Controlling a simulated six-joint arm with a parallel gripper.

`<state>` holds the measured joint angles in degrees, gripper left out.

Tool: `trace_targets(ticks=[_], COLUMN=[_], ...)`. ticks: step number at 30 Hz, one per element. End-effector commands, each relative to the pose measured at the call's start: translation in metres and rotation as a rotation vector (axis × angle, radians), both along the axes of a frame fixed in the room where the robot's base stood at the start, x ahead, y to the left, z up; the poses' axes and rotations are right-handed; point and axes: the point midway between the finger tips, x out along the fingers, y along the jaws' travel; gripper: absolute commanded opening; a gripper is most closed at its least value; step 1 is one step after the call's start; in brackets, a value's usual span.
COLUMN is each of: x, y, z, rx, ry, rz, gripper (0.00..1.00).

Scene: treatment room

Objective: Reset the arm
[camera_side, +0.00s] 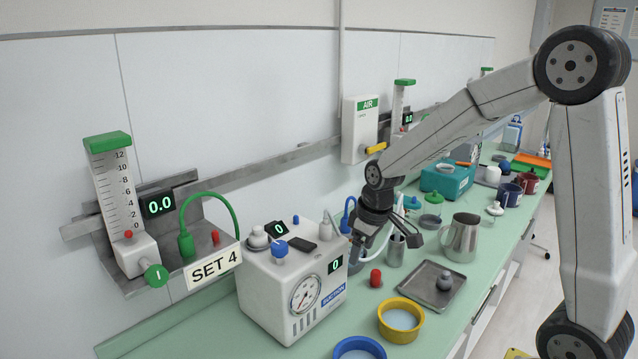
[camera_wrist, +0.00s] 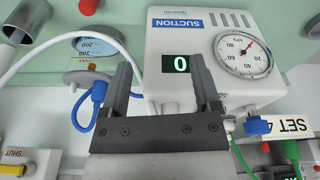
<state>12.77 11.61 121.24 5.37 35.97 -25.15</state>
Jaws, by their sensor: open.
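My gripper (camera_side: 358,240) hangs from my arm over the green counter, just right of the white suction unit. In the wrist view my gripper (camera_wrist: 160,70) shows two dark fingers standing apart with nothing held between them. The suction unit (camera_wrist: 232,62) fills the space beyond the right finger, with its dial and a display reading 0. I cannot tell whether a finger touches it. In the side view the same suction unit (camera_side: 275,290) stands on the counter.
A SET 4 flow meter (camera_side: 112,175) hangs on the wall rail at left. A blue connector on tubing (camera_wrist: 98,92) lies near the left finger.

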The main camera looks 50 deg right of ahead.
Motion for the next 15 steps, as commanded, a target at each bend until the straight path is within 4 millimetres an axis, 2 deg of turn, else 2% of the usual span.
trace_targets(ticks=[1, 6, 12, 15], x=[-0.011, -0.048, -0.087, -0.100], y=[0.012, 0.043, 0.068, 0.075], z=[-0.005, -0.021, -0.037, -0.042], rx=[0.000, 0.003, 0.013, 0.017], ry=[0.000, -0.008, -0.021, -0.025], rz=[-0.008, -0.064, -0.115, -0.129], gripper=[0.80, 0.80, 0.80, 0.80])
